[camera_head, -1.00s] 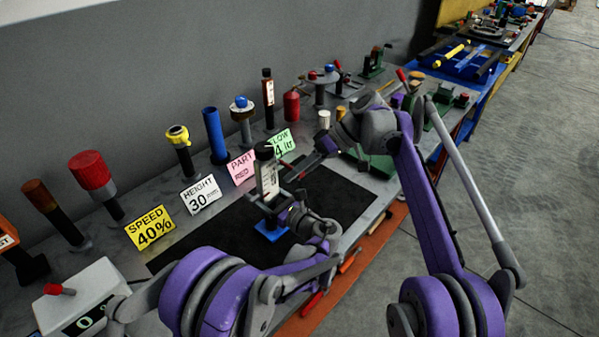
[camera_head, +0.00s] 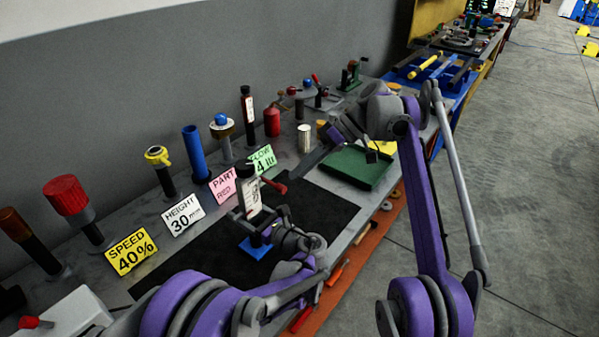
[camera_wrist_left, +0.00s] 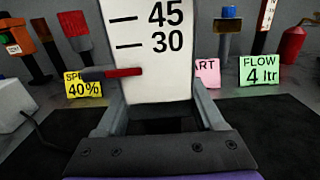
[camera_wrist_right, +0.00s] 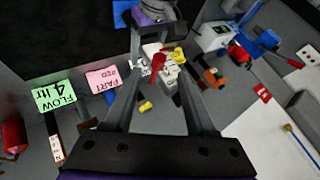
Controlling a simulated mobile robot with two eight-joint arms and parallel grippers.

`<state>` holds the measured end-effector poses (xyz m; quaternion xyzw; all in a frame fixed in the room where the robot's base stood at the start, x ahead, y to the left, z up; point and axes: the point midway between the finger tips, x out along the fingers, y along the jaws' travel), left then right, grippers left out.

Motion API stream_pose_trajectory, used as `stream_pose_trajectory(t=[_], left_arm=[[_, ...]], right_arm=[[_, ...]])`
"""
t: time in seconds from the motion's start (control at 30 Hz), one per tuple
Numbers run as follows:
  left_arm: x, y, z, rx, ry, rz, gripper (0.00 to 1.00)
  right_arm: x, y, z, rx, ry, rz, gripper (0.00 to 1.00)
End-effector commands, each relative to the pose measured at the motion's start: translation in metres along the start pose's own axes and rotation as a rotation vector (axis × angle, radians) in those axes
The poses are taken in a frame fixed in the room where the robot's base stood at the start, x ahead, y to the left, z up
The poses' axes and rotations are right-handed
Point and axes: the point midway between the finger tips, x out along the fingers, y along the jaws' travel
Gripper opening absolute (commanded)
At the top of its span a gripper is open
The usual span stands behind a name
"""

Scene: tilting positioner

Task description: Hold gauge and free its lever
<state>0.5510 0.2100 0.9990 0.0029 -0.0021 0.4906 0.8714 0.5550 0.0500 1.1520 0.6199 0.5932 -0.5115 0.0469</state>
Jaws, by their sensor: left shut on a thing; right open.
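The gauge has a white scale plate (camera_head: 250,194) under a black top and stands upright over a blue block (camera_head: 255,248) on the black mat. My left gripper (camera_head: 245,215) is shut on the gauge's lower part. In the left wrist view its scale (camera_wrist_left: 150,50) reads 45 and 30, and a dark bar with a red end (camera_wrist_left: 125,72) crosses its left edge. In the head view a red handle (camera_head: 275,185) sticks out beside the gauge's right side. My right gripper (camera_head: 318,155) is open, apart from the gauge to its upper right; its open fingers (camera_wrist_right: 160,45) show in the right wrist view.
Sign cards for speed (camera_head: 131,252), height (camera_head: 183,214), part (camera_head: 223,185) and flow (camera_head: 262,159) line the mat's far edge. Behind them stand several posts and knobs, including a blue cylinder (camera_head: 195,152).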

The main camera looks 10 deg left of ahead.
Motion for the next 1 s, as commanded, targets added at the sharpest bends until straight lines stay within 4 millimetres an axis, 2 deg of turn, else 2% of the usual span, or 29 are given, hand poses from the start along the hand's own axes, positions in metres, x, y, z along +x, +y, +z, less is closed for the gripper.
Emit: stream_pose_trajectory(t=[0.03, 0.27, 0.3, 0.47, 0.77, 0.87, 1.0], left_arm=[[0.000, 0.002, -0.006, -0.002, 0.012, 0.003, 0.00], [0.000, 0.002, -0.006, -0.002, 0.012, 0.003, 0.00], [0.000, 0.002, -0.005, -0.001, 0.011, 0.003, 0.71], [0.000, 0.001, -0.004, -0.001, 0.009, 0.002, 1.00], [-0.003, 0.000, -0.003, -0.002, 0.009, 0.000, 1.00], [-0.014, -0.001, -0.003, -0.002, 0.008, -0.003, 1.00], [-0.041, -0.001, -0.002, -0.002, 0.008, -0.003, 1.00]], right_arm=[[0.001, 0.001, 0.001, 0.001, 0.000, 0.000, 0.57], [0.001, 0.001, 0.001, 0.001, 0.000, 0.000, 0.57], [0.001, 0.001, 0.001, 0.001, 0.000, 0.000, 0.57], [0.001, 0.001, 0.001, 0.000, 0.000, 0.000, 0.57], [0.001, 0.000, 0.000, 0.000, 0.000, 0.000, 0.57], [0.000, 0.000, 0.000, 0.000, 0.000, 0.000, 0.57], [0.000, 0.000, 0.000, 0.000, 0.000, 0.000, 0.57]])
